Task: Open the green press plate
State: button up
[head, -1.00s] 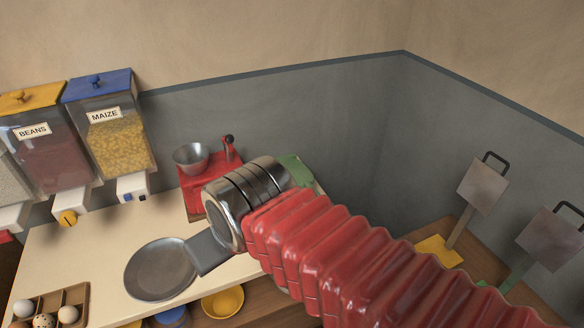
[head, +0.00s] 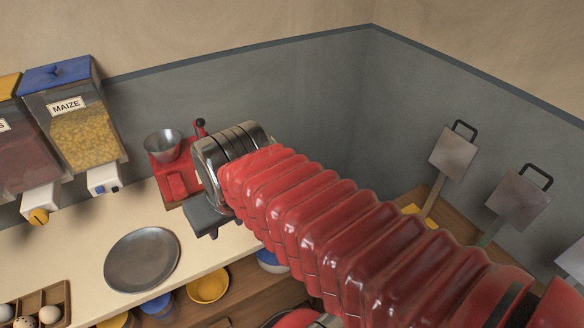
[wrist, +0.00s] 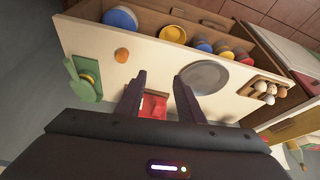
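In the head view at the right, a grey metal press plate (head: 518,199) stands raised and tilted, with a dark loop handle. A green strip (head: 487,240) shows below it. Its base is hidden behind my arm. A similar plate (head: 453,156) with a yellow base stands left of it, and a third is cut off at the right edge. My gripper (head: 206,226) is over the cream counter, far left of the plates. In the wrist view my gripper (wrist: 160,97) has its two fingers apart and nothing between them. The press plates are not identifiable there.
A red device with a metal bowl (head: 162,145) stands close behind my gripper. A green device (wrist: 82,80) shows in the wrist view. A round grey plate (head: 142,260), an egg box (head: 45,300) and bowls on a lower shelf (head: 208,286) lie left. Walls meet behind the presses.

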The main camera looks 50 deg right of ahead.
jog(key=w+d+f+m, duration=0.1)
jog(key=w+d, duration=0.1)
jog(key=d, duration=1.3)
jog(key=w+d+f+m+y, duration=0.1)
jog(key=w+d, duration=0.2)
jog(key=d, duration=1.3)
jog(key=shift+d+f, duration=0.15)
jog(key=shift+d, duration=0.05)
jog(key=x, duration=1.3)
jog(key=shift+w+a+f, duration=0.15)
jog(key=shift+w+f, duration=0.05)
jog(key=shift+f, duration=0.15)
jog(key=shift+c, duration=0.6)
